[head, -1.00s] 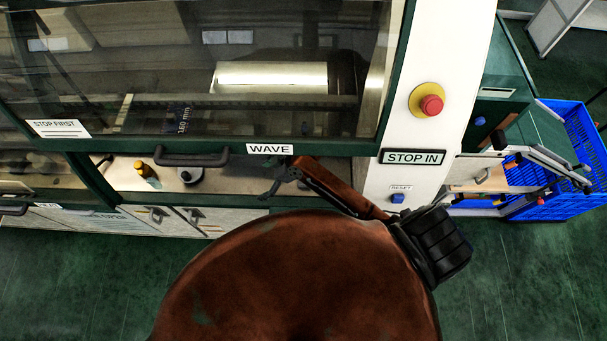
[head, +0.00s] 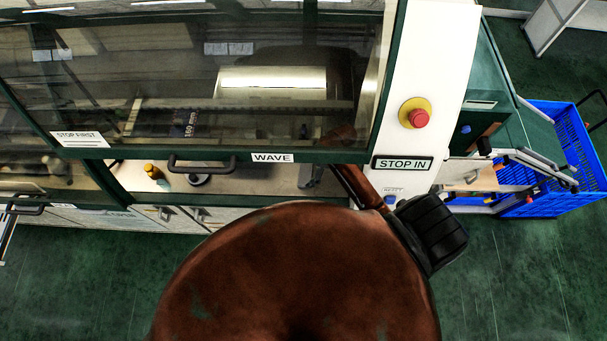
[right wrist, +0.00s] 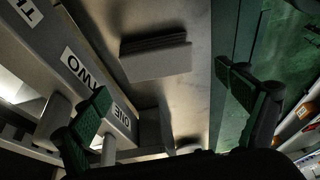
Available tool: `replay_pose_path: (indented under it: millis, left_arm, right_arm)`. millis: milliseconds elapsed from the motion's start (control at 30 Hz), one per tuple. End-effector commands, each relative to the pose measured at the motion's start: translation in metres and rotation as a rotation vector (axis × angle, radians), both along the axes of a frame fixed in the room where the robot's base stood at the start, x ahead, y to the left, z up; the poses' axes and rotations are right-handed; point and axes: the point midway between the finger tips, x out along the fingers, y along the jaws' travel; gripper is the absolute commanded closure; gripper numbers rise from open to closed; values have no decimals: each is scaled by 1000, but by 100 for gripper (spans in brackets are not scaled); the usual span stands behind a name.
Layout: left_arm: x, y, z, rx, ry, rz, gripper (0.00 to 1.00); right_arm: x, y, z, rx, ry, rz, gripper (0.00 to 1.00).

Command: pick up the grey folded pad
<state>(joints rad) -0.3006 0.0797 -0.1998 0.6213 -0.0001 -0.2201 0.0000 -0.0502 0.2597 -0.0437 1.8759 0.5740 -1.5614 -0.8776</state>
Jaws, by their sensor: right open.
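The grey folded pad (right wrist: 155,57) lies on a pale surface in the upper middle of the right wrist view, its stacked folds showing as dark lines. In the head view a small grey shape on the ledge, likely the pad (head: 310,176), shows right of the WAVE label. My right gripper (right wrist: 165,90) is open and empty, its green-padded fingers apart on either side of the view, with the pad beyond them and not touched. In the head view the right gripper (head: 306,132) is dim behind the window. My left gripper is not in view.
The machine's glazed hood (head: 270,120) with its handle (head: 202,167) hangs above the ledge. An orange-capped bottle (head: 153,171) and a round knobbed item (head: 199,179) stand left. A red stop button (head: 418,117) and a blue crate (head: 565,150) are to the right.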

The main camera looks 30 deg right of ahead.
Motion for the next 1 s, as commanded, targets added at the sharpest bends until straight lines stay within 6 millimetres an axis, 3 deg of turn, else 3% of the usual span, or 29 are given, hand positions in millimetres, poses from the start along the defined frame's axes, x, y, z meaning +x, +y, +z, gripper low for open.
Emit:
replay_pose_path:
  millis: [400, 700, 1000]
  left_arm:
    - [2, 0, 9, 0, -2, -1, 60]
    - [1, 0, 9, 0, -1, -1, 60]
    - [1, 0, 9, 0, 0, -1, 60]
  right_arm:
    - [11, 17, -47, 0, -1, 0, 7]
    - [12, 18, -51, -1, -2, 0, 8]
    - [12, 18, -51, -1, -2, 0, 29]
